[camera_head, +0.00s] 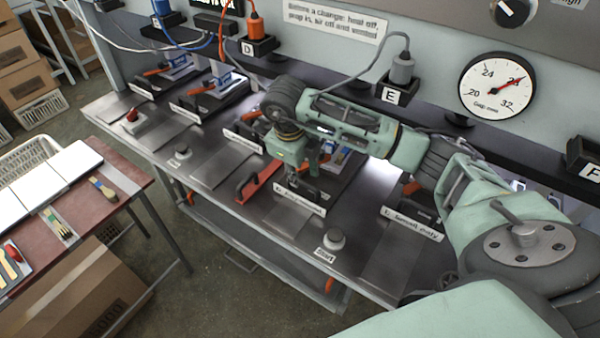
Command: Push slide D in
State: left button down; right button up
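The D sign (247,48) is on the black holder of an orange plug on the wall behind. My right gripper (306,186) points down over the bench beside the red slide, near a white label strip (299,197). Its fingers are small and dark here, so I cannot tell whether they are open or touch anything. My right arm hides part of the station behind. My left gripper is not in view.
The metal bench (222,168) carries several stations with label strips. A start button (334,240) stands at the front edge. A round gauge (497,85) and the E plug holder (393,95) are on the wall. A red-topped table (88,218) stands at left, with floor between.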

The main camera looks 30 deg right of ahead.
aim_at(301, 180)
jog(key=x, duration=0.2)
jog(key=shift+w+d+f, duration=0.15)
jog(key=shift+f, duration=0.45)
jog(key=shift+c, duration=0.5)
grip_shut()
